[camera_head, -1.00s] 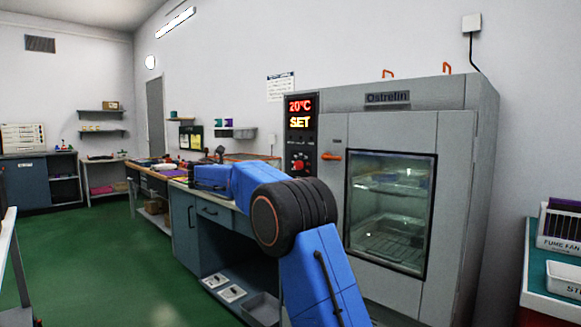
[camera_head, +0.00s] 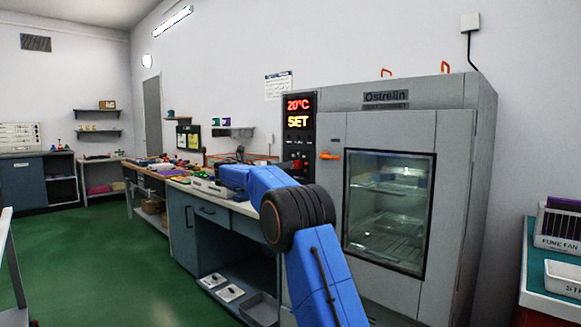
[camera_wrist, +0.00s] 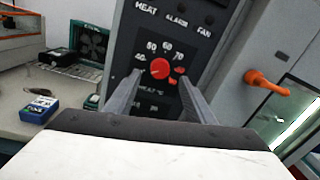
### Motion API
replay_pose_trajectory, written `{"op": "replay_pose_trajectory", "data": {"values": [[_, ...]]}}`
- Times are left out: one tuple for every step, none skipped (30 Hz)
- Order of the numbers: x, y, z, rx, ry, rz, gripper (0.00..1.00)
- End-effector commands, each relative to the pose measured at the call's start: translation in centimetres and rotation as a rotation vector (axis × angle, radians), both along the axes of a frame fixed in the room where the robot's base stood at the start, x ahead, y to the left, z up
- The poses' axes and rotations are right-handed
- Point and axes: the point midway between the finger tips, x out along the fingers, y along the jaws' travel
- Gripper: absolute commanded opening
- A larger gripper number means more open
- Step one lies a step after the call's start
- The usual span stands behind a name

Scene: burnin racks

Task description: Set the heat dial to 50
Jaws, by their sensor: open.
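The red heat dial (camera_wrist: 160,68) sits on the dark control panel (camera_wrist: 195,42), with 40, 50, 60 and 70 printed in an arc above it and a HEAT °C label below. I cannot tell which number it points to. My gripper (camera_wrist: 160,78) is open, one finger on each side of the dial in the wrist view; contact cannot be judged. In the head view, the panel's display (camera_head: 298,112) reads 20°C and SET.
The grey oven (camera_head: 455,150) has a glass door and an orange handle (camera_wrist: 267,83) right of the panel. Left of it is a workbench (camera_wrist: 20,125) with a blue box (camera_wrist: 40,108) and a dark fan unit (camera_wrist: 90,45). Green floor is free at left.

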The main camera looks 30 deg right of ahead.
Motion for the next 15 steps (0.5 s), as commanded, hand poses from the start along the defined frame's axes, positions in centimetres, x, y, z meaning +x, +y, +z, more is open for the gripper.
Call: {"op": "replay_pose_trajectory", "data": {"values": [[0.2, -0.9, 0.0, 0.0, 0.0, -0.002, 0.49], [0.3, -1.4, 0.0, 0.0, 0.0, -0.003, 0.49], [0.5, -2.1, 0.0, 0.0, 0.0, -0.003, 0.49], [0.6, -2.5, 0.0, 0.0, 0.0, -0.002, 0.49], [0.8, -2.9, 0.0, 0.0, 0.0, -0.002, 0.49], [0.9, -3.4, 0.0, -0.001, 0.001, -0.002, 0.49], [1.0, -3.8, -0.1, 0.0, 0.001, -0.002, 0.49], [1.1, -4.1, -0.1, 0.0, 0.001, -0.002, 0.49], [1.2, -4.5, -0.1, 0.0, 0.001, -0.002, 0.49], [1.3, -4.7, -0.1, 0.0, 0.001, -0.001, 0.49], [1.4, -4.9, 0.0, 0.0, 0.0, -0.001, 0.49], [1.4, -5.1, 0.0, 0.0, 0.0, 0.0, 0.49], [1.5, -5.2, 0.0, 0.0, 0.0, 0.0, 0.49], [1.5, -5.3, 0.0, 0.0, 0.0, 0.0, 0.49], [1.5, -5.4, 0.0, 0.0, 0.0, 0.0, 0.49]]}}
